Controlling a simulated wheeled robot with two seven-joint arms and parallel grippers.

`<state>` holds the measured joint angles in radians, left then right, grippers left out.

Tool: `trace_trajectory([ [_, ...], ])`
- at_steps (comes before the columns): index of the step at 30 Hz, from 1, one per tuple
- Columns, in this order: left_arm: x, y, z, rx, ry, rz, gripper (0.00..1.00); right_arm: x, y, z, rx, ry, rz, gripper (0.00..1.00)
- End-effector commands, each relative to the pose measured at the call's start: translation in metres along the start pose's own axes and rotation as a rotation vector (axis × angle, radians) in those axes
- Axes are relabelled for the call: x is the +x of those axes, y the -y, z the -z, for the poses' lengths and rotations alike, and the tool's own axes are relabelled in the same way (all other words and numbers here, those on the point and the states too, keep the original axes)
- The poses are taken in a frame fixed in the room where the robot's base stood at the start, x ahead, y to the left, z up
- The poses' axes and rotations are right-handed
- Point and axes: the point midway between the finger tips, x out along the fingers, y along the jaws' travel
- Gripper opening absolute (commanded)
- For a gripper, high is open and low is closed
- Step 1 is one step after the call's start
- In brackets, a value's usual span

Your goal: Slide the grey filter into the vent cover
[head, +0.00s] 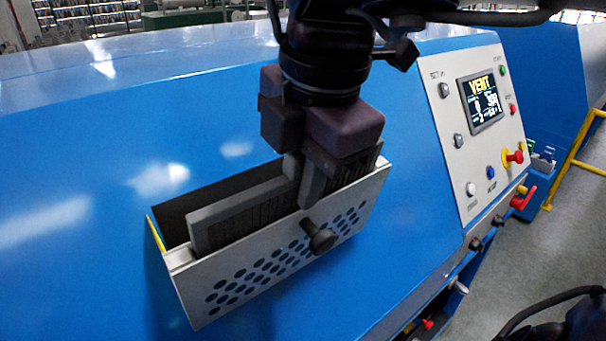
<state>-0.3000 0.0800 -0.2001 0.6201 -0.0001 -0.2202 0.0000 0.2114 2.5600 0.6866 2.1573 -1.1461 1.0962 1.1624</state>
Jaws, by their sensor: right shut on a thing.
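The vent cover (212,262) is a light metal pocket with a perforated front and a black knob (320,240). It is tilted open from the blue machine, with its slot facing up. The grey filter (237,206) is a framed, pleated panel. Its lower part is inside the cover, hidden by the front plate, and its upper edge stands above the rim. My right gripper (309,180) comes down from the top and is shut on the filter's upper edge, right of its middle.
The blue machine (80,200) surrounds the vent cover. A control panel (470,125) with a screen reading VENT, buttons and a red knob (514,156) is to the right. A yellow rail (572,160) and open floor (530,245) lie farther right.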

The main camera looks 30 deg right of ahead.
Motion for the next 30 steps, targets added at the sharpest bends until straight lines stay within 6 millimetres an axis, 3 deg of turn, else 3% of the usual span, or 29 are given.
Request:
trace_trajectory([
  [20,-0.0032,0.0001,0.0003,0.000,0.000,0.000,0.36,-0.0030,-0.0007,0.0000,0.000,0.000,-0.001,0.00],
  [21,-0.0032,0.0001,0.0003,0.000,0.000,0.000,0.36,-0.0030,-0.0007,0.0001,0.000,0.000,-0.001,0.15],
  [24,-0.0032,0.0001,0.0004,0.000,0.000,0.000,0.36,-0.0030,-0.0007,0.0001,0.000,0.000,-0.001,0.28],
  [27,-0.0032,0.0001,0.0003,0.000,0.000,0.000,0.36,-0.0030,-0.0006,0.0001,0.000,0.000,-0.001,0.40],
  [30,-0.0032,0.0000,0.0003,0.000,0.000,0.000,0.36,-0.0029,-0.0006,0.0001,0.000,0.000,-0.001,0.40],
])
